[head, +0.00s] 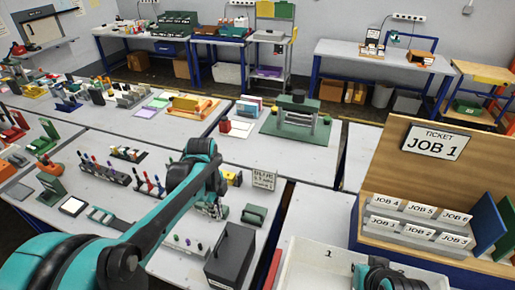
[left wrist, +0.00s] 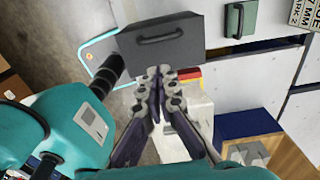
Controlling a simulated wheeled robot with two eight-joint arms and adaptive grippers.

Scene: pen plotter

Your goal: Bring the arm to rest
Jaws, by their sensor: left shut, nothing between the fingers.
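My left arm (head: 165,215), teal and black, comes in from the left in the head view and bends at a high elbow over the table. My left gripper (head: 212,208) hangs beyond the elbow, small and partly hidden by the arm. In the left wrist view, the fingers of the left gripper (left wrist: 160,76) meet at their tips with nothing between them. The tips show against the lower edge of a dark grey box with a handle (left wrist: 160,38); I cannot tell the gap.
The dark box (head: 230,255) stands at the table's front edge. A white bin (head: 310,262) and a wooden ticket stand (head: 400,165) are to the right. Pen racks (head: 105,172) and a green block (head: 254,215) stand around the arm. Floor shows beside the table in the left wrist view.

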